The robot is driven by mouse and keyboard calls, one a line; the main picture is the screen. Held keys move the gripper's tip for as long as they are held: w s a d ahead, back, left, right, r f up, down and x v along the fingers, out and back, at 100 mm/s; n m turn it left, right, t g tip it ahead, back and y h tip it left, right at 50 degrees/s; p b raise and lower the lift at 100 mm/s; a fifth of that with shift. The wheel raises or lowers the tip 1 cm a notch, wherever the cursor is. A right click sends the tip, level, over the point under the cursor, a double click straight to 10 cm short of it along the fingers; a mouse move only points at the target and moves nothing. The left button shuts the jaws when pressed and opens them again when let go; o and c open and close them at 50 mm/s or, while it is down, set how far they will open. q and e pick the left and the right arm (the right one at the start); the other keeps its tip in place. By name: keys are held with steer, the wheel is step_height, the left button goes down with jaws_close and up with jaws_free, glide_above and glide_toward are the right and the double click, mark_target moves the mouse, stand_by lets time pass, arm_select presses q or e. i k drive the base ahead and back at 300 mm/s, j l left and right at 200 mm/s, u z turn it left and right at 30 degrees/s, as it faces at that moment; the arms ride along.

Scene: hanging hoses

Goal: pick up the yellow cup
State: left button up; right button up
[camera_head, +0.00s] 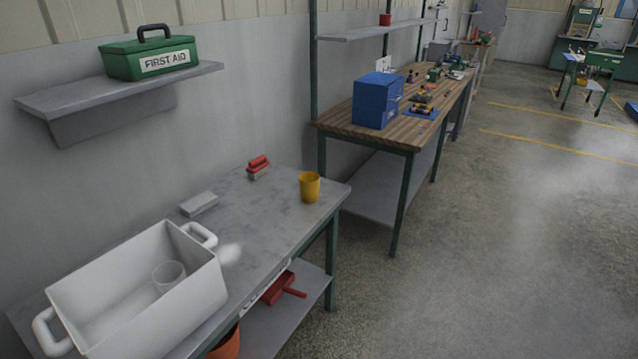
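The yellow cup (310,186) stands upright on the grey metal table (262,215), near its far right corner. Its open top faces up and nothing touches it. Neither of my grippers shows in the head view.
A white tub (208,290) with handles fills the table's near end, with a clear cup (168,275) inside. A red brush (258,167) and a pale block (199,203) lie near the wall. A wooden workbench (400,135) stands beyond. The floor to the right is clear.

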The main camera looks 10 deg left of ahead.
mark_target(310, 188)
steer(key=i+l, duration=0.45)
steer(key=i, duration=0.15)
steer(key=i+l, duration=0.4)
steer(key=i, duration=0.25)
steer(key=i+l, duration=0.45)
steer(key=i, duration=0.15)
steer(key=i+l+u, duration=0.5)
steer(key=i+l, duration=0.15)
